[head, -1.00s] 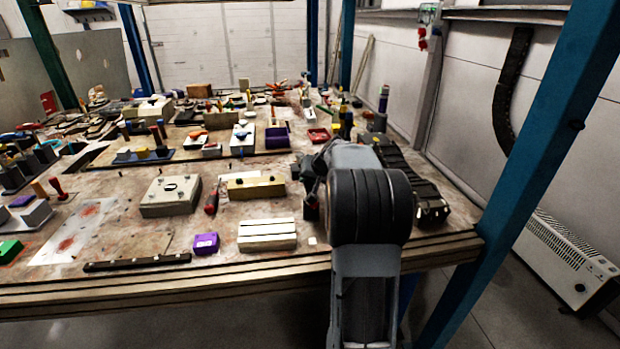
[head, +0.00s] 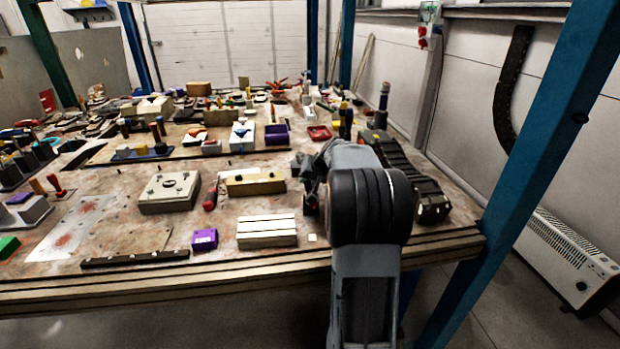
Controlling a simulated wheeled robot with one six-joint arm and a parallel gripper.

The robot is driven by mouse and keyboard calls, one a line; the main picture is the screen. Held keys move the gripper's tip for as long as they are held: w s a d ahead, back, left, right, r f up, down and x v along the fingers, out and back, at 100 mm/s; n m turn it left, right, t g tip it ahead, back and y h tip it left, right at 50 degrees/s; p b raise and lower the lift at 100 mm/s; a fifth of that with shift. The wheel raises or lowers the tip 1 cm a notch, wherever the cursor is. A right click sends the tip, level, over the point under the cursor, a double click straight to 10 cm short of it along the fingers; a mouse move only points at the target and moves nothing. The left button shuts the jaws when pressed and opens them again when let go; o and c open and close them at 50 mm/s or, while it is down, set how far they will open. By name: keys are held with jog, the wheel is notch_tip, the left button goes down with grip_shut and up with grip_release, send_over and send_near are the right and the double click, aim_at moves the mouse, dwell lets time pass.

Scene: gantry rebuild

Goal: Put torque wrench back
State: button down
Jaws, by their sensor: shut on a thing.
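My gripper (head: 311,197) is low over the right part of the bench, near its front edge. My own arm covers most of it. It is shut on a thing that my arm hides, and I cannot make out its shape. No torque wrench can be clearly told apart on the bench. A red-handled tool (head: 211,196) lies left of my gripper, between a grey box (head: 169,191) and a yellowish block (head: 256,183).
A pale slatted block (head: 266,231) and a purple box (head: 204,239) sit near the front edge. A long black ridged object (head: 412,178) lies just right of my arm. A blue post (head: 545,130) stands at the right. The bench's back half is crowded.

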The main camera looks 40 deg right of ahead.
jog(key=c, duration=0.8)
grip_release()
jog(key=shift+f, duration=0.1)
jog(key=v, duration=1.4)
jog(key=shift+w, duration=0.1)
